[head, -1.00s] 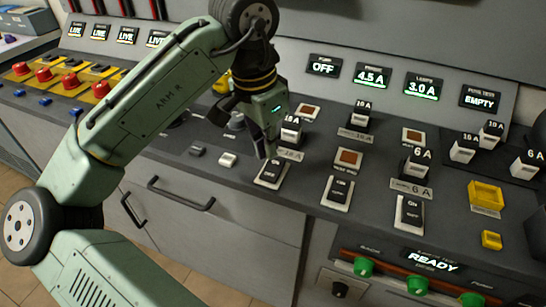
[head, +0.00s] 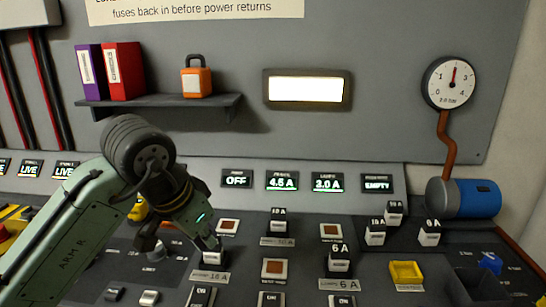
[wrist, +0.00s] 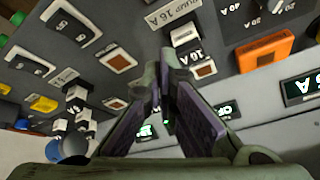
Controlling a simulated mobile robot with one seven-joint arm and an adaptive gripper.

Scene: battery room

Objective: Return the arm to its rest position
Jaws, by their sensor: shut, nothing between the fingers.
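My arm (head: 75,235) reaches in from the lower left in the head view, bent at the elbow. My gripper (head: 208,243) is at the left of the fuse panel, pointing down, close to a white-and-black fuse (head: 212,258) above a 16 A label. In the wrist view my gripper (wrist: 160,65) has its fingertips together with nothing between them. A 16 A fuse (wrist: 186,36) stands just beyond the tips. I cannot tell whether they touch it.
Several fuses, such as a 10 A fuse (head: 278,222) and a 6 A fuse (head: 340,260), stand up from the desk. A yellow tray (head: 406,272) and a blue cylinder (head: 470,198) are at right. A shelf (head: 170,104) holds binders and an orange padlock-shaped object (head: 196,80).

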